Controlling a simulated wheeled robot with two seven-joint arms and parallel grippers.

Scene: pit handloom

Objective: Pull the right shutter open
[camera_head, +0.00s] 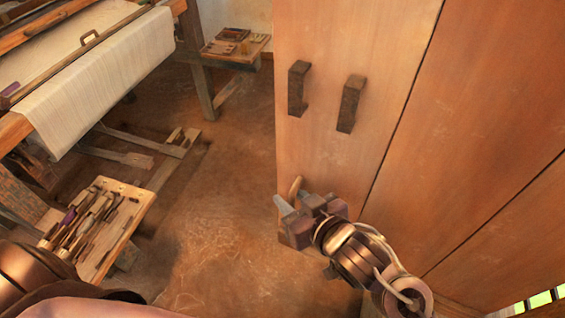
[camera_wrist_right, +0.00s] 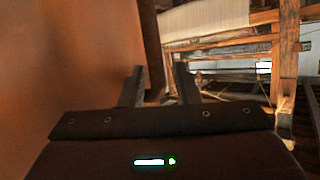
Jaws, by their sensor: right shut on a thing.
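The right shutter (camera_head: 330,40) is a tall orange-brown wooden panel standing upright in the head view, with two dark blocks (camera_head: 298,88) on its face. My right gripper (camera_head: 291,195) is low at its left edge, with a small tan wooden piece (camera_head: 295,187) showing between the fingers. In the right wrist view the gripper (camera_wrist_right: 157,85) has its fingers on either side of a brown board edge (camera_wrist_right: 151,45). It is shut on the shutter, though the exact contact is partly hidden. My left gripper is out of view.
A loom with white cloth (camera_head: 105,80) stands at the upper left. A low bench (camera_head: 130,205) bears several tools at the lower left, and a small table (camera_head: 245,55) stands at the back. Bare floor (camera_head: 220,220) lies left of the shutter. More wooden panelling (camera_head: 480,130) is at the right.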

